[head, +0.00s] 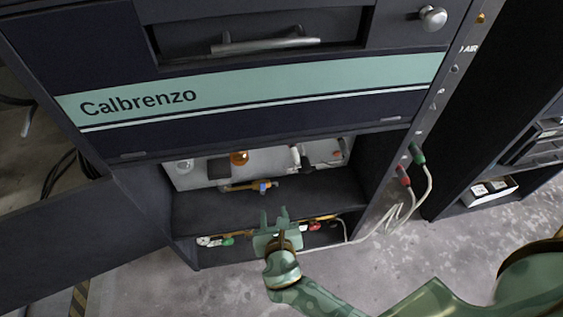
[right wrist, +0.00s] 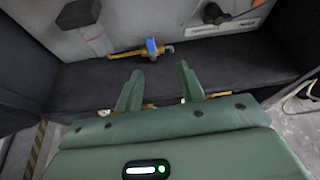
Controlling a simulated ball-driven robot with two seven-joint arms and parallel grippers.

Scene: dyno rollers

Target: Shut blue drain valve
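The blue drain valve (head: 263,186) is a small blue handle on a brass fitting, low inside the open cabinet. In the right wrist view the blue handle (right wrist: 151,46) stands up from the brass body, ahead of and between my fingertips. My right gripper (head: 273,212) is open and empty in front of the cabinet opening, apart from the valve. It also shows in the right wrist view (right wrist: 158,82), with its two green fingers spread. My left gripper is not in view.
The dark cabinet (head: 120,70) has an open door (head: 80,235) at the left. Red (head: 403,176) and green (head: 417,154) connectors with pale hoses hang at its right edge. More brass piping lies low behind my right gripper. Bare floor (head: 370,265) is at the right.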

